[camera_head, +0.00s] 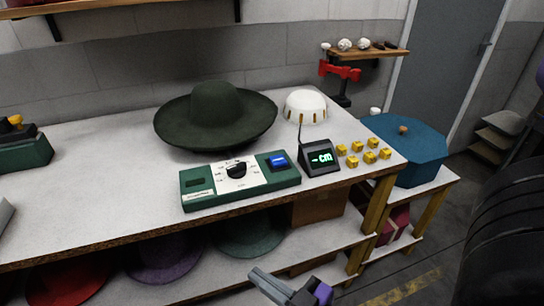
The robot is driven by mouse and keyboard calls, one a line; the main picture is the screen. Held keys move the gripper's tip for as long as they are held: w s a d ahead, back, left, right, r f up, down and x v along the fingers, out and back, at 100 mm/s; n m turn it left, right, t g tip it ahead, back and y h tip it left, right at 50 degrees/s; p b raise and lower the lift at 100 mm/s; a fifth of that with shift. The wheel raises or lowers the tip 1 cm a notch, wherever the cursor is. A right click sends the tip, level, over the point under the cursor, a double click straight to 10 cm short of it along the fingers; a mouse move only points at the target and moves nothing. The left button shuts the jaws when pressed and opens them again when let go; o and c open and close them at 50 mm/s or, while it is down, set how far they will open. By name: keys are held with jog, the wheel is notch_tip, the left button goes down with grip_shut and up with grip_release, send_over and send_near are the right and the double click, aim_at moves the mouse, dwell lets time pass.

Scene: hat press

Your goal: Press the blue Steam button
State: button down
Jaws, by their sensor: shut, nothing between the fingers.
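A green control box (226,201) lies near the front edge of the white table. It has a white panel with a black knob (237,170) in its middle. A blue button (278,161) sits on the right part of the box; its lettering is too small to read. My gripper (262,280) is at the bottom of the picture, below and in front of the table edge, apart from the box. It is shut and empty. Nothing covers the blue button.
A dark green wide-brimmed hat (215,110) stands behind the box. A small black display (320,157) and several yellow cubes (372,143) are right of the button. Other hats lie on the shelf below. A blue octagonal box (415,150) stands at the right.

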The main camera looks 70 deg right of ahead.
aim_at(281, 160)
jog(key=w+d+r+g+h+p, duration=0.1)
jog(key=w+d+r+p, duration=0.2)
jog(key=d, duration=0.4)
jog(key=w+d+r+m+g+h+p, duration=0.1)
jog(key=w+d+r+p, duration=0.2)
jog(key=d, duration=0.3)
jog(key=w+d+r+g+h+p, duration=0.1)
jog(key=w+d+r+p, duration=0.2)
jog(key=d, duration=0.4)
jog(key=shift+d+r+h+p, duration=0.2)
jog(key=shift+r+p, duration=0.1)
jog(key=shift+r, duration=0.25)
jog(key=shift+d+r+h+p, duration=0.15)
jog(key=shift+r+h+p, duration=0.1)
jog(key=shift+r, duration=0.3)
jog(key=s+d+r+n+g+y+p, duration=0.2)
jog(key=d+r+n+y+p, duration=0.5)
jog(key=n, duration=0.5)
jog(key=shift+d+r+g+y+p, duration=0.3)
jog(key=shift+d+g+y, duration=0.35)
jog(key=shift+d, duration=0.35)
notch_tip(281, 160, down, 9)
jog(key=b, duration=0.7)
jog(key=shift+r, duration=0.1)
jog(key=shift+f, duration=0.4)
